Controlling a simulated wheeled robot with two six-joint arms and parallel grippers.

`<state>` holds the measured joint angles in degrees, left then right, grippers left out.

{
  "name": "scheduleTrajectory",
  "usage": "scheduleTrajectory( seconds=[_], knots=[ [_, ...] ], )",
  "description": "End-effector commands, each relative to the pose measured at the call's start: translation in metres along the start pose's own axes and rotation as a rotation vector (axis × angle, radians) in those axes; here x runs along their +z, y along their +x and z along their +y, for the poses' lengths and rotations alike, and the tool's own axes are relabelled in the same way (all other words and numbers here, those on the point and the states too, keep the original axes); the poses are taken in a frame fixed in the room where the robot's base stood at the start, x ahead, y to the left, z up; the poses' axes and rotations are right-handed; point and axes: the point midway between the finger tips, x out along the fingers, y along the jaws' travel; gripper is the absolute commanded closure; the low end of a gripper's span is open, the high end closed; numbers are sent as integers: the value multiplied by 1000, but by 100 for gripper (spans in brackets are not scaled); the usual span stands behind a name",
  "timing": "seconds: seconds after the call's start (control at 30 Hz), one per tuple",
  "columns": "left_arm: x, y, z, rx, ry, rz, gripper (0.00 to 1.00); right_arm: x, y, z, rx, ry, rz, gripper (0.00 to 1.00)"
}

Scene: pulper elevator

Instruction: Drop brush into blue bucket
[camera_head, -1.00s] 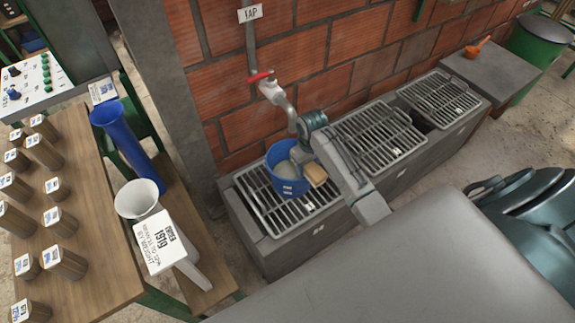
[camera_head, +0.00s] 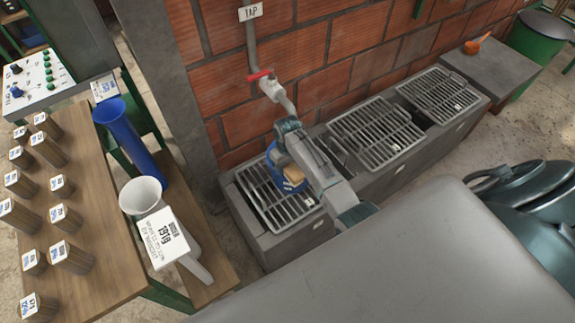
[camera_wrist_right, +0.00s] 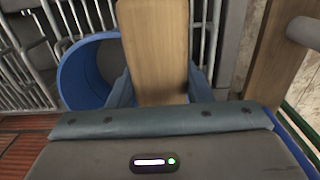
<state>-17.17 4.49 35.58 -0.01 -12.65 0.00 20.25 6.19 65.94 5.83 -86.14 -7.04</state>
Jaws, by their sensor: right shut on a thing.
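The blue bucket (camera_head: 292,187) stands on the left metal grate under the tap, mostly hidden behind my right arm. Its round opening (camera_wrist_right: 75,75) shows at the left of the right wrist view. My right gripper (camera_wrist_right: 158,88) is shut on the brush, whose tan wooden block (camera_wrist_right: 155,45) sticks out between the fingers. In the head view, the brush (camera_head: 293,174) and the right gripper (camera_head: 284,158) overlap the bucket. I cannot tell how far the brush is above or inside it. My left gripper is not in view.
A red-handled tap (camera_head: 270,85) hangs just behind the bucket. Grates (camera_head: 375,132) continue to the right along the concrete trough. A wooden bench with a white funnel (camera_head: 143,195) and a blue tube (camera_head: 125,135) stands at the left. A brick wall (camera_head: 340,45) closes the back.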

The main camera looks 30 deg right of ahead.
Motion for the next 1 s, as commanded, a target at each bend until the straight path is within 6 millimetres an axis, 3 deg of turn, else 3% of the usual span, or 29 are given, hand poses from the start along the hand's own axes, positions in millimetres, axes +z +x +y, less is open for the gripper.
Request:
scheduleTrajectory(
  seconds=[0.47,0.5,0.6,1.0],
  knots=[
    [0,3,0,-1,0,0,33,0,12,0,0,0,0,84],
    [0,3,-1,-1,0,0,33,0,12,0,0,0,0,53],
    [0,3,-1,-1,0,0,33,0,12,0,0,0,0,33],
    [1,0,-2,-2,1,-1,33,0,3,0,0,0,1,33]
  ],
)
